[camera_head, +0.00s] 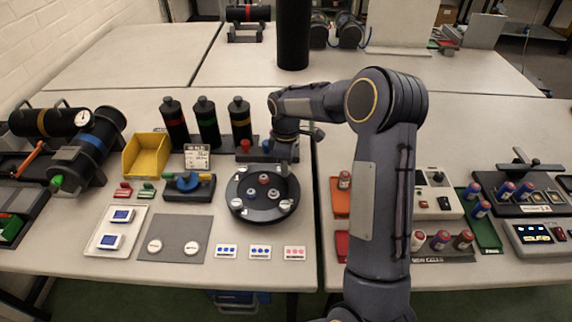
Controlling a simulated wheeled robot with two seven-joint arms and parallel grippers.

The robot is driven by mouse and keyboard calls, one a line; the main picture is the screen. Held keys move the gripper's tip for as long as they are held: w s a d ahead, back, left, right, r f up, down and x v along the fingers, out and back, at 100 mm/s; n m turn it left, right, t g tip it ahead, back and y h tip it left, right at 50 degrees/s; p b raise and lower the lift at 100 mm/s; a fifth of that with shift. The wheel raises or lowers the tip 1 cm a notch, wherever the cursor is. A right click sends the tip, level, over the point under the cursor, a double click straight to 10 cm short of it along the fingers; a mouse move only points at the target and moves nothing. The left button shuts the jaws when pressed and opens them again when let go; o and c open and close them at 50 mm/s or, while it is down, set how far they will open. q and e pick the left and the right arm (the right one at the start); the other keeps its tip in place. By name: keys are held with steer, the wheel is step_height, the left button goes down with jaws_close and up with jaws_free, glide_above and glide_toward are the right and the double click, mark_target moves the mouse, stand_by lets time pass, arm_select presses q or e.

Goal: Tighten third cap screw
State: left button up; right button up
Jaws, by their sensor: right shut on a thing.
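A round black fixture (262,211) lies on the near table, left of the table seam. Silver cap screws show on its rim, one at the left (236,203) and one at the right (285,206). Smaller parts, one with a red top (264,180), stand near its middle. My right arm reaches over from the right, and its gripper (283,168) points down at the far right rim of the fixture. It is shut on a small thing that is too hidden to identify. My left gripper is not in view.
Behind the fixture stand a dark block with a red knob (245,146) and several black bottles (207,124). A yellow bin (146,154) and a grey mat (174,250) lie to the left. Small cards (260,252) lie in front. Trays and devices fill the right table.

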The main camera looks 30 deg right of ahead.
steer(key=m, duration=0.4)
steer(key=shift+w+r+m, duration=0.15)
steer(key=shift+r+m, duration=0.1)
steer(key=shift+m, duration=0.05)
steer(key=m, duration=0.4)
steer(key=shift+m, duration=0.3)
steer(key=m, duration=0.4)
steer(key=shift+m, duration=2.5)
steer(key=o, duration=0.8)
steer(key=shift+o, duration=1)
steer(key=shift+f, duration=0.1)
